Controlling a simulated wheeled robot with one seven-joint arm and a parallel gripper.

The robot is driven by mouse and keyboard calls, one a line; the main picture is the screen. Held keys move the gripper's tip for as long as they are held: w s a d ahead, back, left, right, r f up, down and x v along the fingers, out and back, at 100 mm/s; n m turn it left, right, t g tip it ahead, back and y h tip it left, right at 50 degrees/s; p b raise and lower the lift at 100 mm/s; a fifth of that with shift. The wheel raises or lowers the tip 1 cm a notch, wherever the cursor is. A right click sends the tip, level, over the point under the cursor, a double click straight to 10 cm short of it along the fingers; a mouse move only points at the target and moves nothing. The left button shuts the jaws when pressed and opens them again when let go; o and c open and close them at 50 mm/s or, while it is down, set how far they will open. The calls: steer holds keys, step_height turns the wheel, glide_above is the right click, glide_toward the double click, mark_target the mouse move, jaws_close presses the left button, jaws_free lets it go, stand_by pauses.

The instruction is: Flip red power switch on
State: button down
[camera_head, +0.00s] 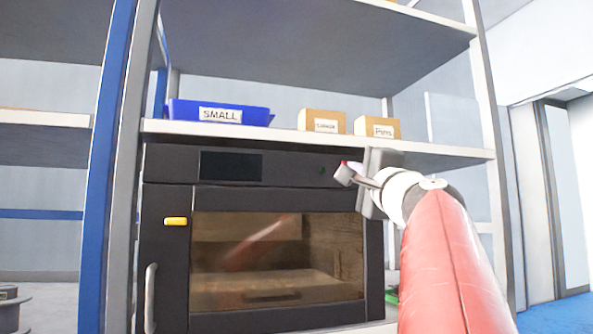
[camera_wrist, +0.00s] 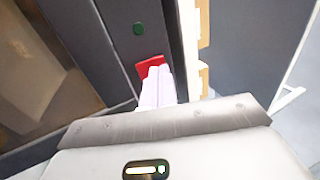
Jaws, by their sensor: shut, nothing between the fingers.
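The red power switch (camera_wrist: 147,63) shows in the wrist view as a small red block on the dark front panel, partly covered by my fingers. My gripper (camera_wrist: 160,72) is shut and empty, with its white fingertips over the switch's right part. I cannot tell whether they touch it. In the head view my gripper (camera_head: 344,174) is at the upper right of the cabinet front, with a bit of red beside the fingertips. The switch's position is unclear.
A round green button (camera_wrist: 138,28) sits on the panel near the switch. The shelf board (camera_head: 455,156) above holds a blue bin (camera_head: 185,112) and two small cardboard boxes (camera_head: 322,122). A grey shelf post (camera_head: 497,190) stands right of my gripper.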

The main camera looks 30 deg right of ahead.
steer(key=shift+w+d+r, duration=0.1)
steer(key=shift+w+r, duration=0.05)
steer(key=shift+w, duration=0.15)
steer(key=shift+r, duration=0.1)
steer(key=r+p, duration=0.1)
steer(key=p, duration=0.2)
steer(key=shift+w+g, duration=0.1)
steer(key=shift+g, duration=0.2)
steer(key=shift+f+b, duration=0.45)
